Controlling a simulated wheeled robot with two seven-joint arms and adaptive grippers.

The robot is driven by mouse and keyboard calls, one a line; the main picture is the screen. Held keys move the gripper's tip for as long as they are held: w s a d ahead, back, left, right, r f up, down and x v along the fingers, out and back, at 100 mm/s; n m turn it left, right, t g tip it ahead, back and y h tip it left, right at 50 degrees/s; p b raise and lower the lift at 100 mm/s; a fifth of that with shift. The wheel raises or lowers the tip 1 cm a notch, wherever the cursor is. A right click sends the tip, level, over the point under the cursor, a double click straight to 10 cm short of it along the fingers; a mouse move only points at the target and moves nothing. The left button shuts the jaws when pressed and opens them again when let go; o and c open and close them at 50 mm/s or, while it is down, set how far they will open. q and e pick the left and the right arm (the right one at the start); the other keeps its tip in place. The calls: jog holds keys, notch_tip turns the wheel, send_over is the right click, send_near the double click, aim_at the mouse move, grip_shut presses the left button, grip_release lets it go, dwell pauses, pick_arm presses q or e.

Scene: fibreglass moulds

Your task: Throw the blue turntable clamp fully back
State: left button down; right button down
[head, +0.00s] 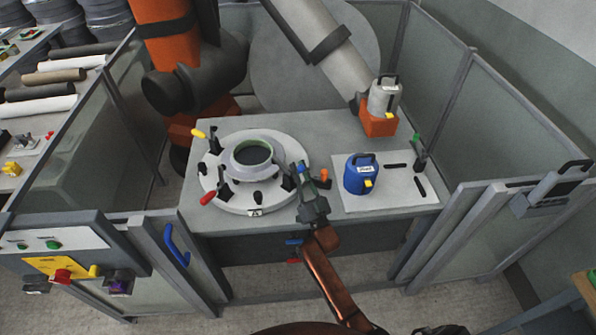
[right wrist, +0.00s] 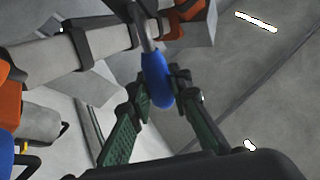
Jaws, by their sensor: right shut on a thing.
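The round white turntable (head: 228,201) sits on the grey table and carries a ring-shaped grey mould (head: 252,155) with a dark green inside. The blue turntable clamp (head: 299,167) is at its right side. My right gripper (head: 302,178) is at this clamp and partly covers it. In the right wrist view the blue handle (right wrist: 156,80) stands between the two green fingers of my gripper (right wrist: 158,90), which are closed on it. The handle's dark arm runs up out of that view. My left gripper does not show.
Clamps with yellow (head: 198,133), red (head: 208,198) and orange (head: 324,174) handles stand around the turntable. A blue canister (head: 355,184) stands on a pale plate (head: 395,198) to the right. Fence panels (head: 515,195) flank the table.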

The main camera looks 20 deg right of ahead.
dwell(0.3)
jog(key=c, duration=1.7)
grip_release()
jog(key=shift+c, duration=0.2)
jog(key=v, duration=1.2)
